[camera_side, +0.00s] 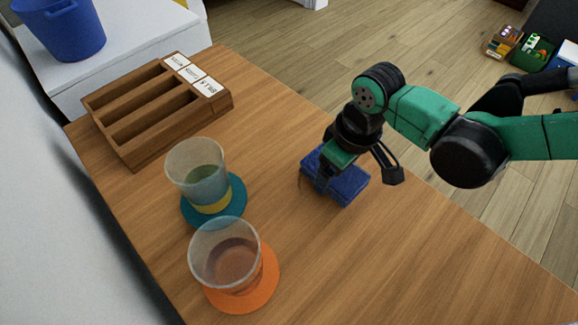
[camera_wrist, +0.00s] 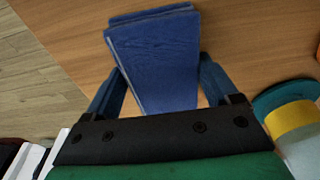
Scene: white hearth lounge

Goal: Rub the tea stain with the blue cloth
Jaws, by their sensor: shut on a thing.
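The folded blue cloth (camera_side: 350,187) lies on or just above the wooden table, right of the two cups; I cannot tell whether it touches the wood. My gripper (camera_side: 334,172) points down at it and is shut on it. In the wrist view the cloth (camera_wrist: 155,60) sits between the two fingers of my gripper (camera_wrist: 160,82) and extends beyond them. A thin brownish mark (camera_side: 301,182) shows at the cloth's left edge; it may be part of the tea stain. Any more of the stain is hidden under the cloth and gripper.
A cup on a teal coaster (camera_side: 233,200) and a cup on an orange coaster (camera_side: 268,285) stand left of the cloth. A wooden compartment tray (camera_side: 130,150) is at the back left. The table (camera_side: 400,270) is clear at front right.

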